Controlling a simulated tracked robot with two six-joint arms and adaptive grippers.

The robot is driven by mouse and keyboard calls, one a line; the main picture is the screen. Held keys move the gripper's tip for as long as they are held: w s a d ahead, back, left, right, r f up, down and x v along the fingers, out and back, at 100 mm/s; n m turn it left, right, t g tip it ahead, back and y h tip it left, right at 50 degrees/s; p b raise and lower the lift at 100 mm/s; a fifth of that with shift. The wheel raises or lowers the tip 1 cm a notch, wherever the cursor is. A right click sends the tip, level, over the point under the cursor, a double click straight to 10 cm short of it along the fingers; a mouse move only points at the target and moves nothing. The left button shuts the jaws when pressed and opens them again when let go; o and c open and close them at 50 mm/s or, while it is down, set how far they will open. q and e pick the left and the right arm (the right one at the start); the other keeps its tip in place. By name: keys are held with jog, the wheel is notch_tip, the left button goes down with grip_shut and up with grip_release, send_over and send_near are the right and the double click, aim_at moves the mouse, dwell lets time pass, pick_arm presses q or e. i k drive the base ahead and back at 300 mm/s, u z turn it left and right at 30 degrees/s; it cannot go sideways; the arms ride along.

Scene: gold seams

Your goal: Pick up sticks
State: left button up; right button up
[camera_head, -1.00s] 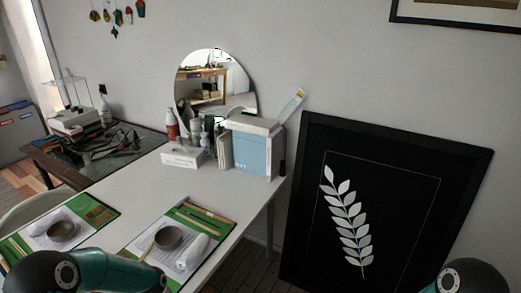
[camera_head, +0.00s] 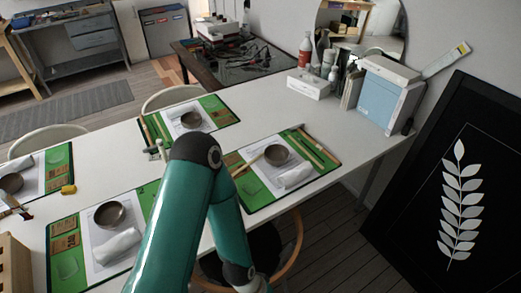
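Thin tan sticks (camera_head: 306,152) lie side by side on the right end of the green-edged place mat (camera_head: 262,198) right of my arm. One teal arm of mine rises from the bottom, bends in the middle and drops again, covering part of the table and the front mat (camera_head: 64,233). Neither gripper shows.
A small pale object (camera_head: 153,152) stands by my elbow, partly hidden. A tissue box (camera_head: 308,84), bottles and a blue box (camera_head: 385,98) fill the back right.

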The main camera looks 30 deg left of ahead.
aim_at(247, 164)
jog(key=z, duration=0.6)
jog(key=i, duration=0.2)
jog(key=u, duration=2.6)
jog(key=k, duration=0.75)
jog(key=u, duration=0.25)
